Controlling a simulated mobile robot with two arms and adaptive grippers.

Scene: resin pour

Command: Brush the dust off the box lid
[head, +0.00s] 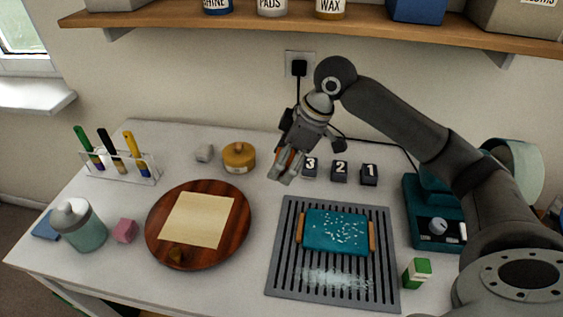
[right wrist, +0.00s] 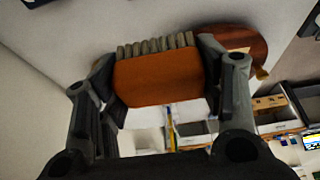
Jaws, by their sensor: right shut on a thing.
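The box lid (head: 336,231) is a teal slab with orange-brown ends. White specks of dust lie over its top. It lies on a grey slatted mat (head: 285,268), and more white dust shows on the mat's near part. My right gripper (head: 287,167) is above the table, to the upper left of the lid and apart from it. It is shut on a brush, which shows in the right wrist view as an orange-brown block (right wrist: 158,78) with grey bristles (right wrist: 155,45) between the fingers. In the head view the brush is mostly hidden by the gripper. My left gripper is not in view.
Black blocks numbered 3, 2 and 1 (head: 340,172) stand behind the mat. A round wooden board (head: 161,239) with paper lies left. A green-and-white carton (head: 417,273) stands by the mat's right corner. A shelf (head: 300,32) hangs above.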

